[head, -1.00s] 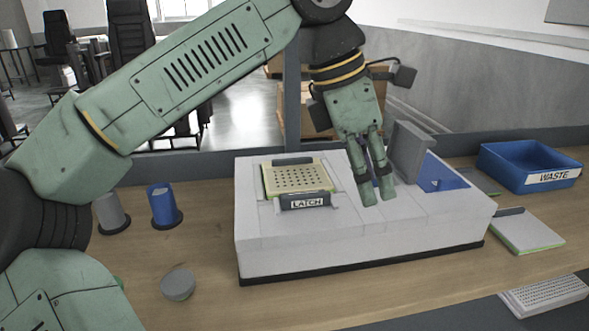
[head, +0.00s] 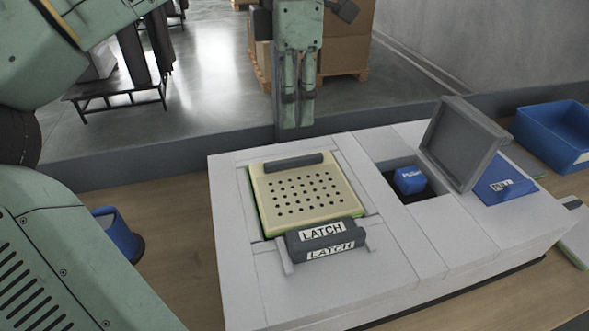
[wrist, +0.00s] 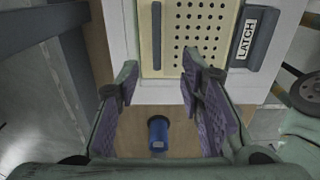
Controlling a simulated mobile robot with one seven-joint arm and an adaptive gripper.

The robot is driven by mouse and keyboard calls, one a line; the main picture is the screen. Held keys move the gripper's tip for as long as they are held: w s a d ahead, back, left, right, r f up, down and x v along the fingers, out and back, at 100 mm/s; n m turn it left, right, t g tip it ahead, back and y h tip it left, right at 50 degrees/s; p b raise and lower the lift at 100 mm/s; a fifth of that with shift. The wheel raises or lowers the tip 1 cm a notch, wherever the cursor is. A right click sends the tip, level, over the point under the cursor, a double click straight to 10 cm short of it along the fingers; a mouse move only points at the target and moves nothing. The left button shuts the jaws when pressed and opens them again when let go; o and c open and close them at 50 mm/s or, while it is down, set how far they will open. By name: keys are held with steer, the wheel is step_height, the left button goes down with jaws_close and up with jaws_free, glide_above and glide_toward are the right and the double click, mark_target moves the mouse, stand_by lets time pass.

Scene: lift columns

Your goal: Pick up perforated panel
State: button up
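The perforated panel (head: 290,219) is a cream plate with rows of dark holes, lying flat in the left bay of the white block. A dark grey bar (head: 292,162) runs along its back edge. The dark grey latch (head: 326,241), labelled LATCH, lies at its front edge and appears to overlap it. In the wrist view the panel (wrist: 158,62) shows beyond my fingertips. My gripper (head: 297,97) is empty, pointing down beyond the panel's back edge in the head view. The wrist view shows its fingers (wrist: 165,80) spread apart.
The white block (head: 405,258) has a second bay with a blue part (head: 409,180) inside and a raised grey lid (head: 458,143) beside it. A blue bin (head: 556,137) stands at right. A blue cup (head: 119,235) stands on the wooden table at left.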

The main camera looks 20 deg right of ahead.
glide_above(292, 159)
steer(key=s, duration=0.1)
step_height(292, 159, down, 5)
steer(key=shift+a+r+p, duration=0.15)
steer(key=shift+r+p, duration=0.05)
steer(key=shift+p, duration=0.1)
steer(key=shift+w+f+p, duration=0.2)
steer(key=shift+f+p, duration=0.3)
steer(key=shift+f, duration=0.9)
steer(key=shift+w+f+p, duration=0.2)
steer(key=shift+f+p, duration=0.3)
steer(key=shift+f, duration=0.9)
jaws_close()
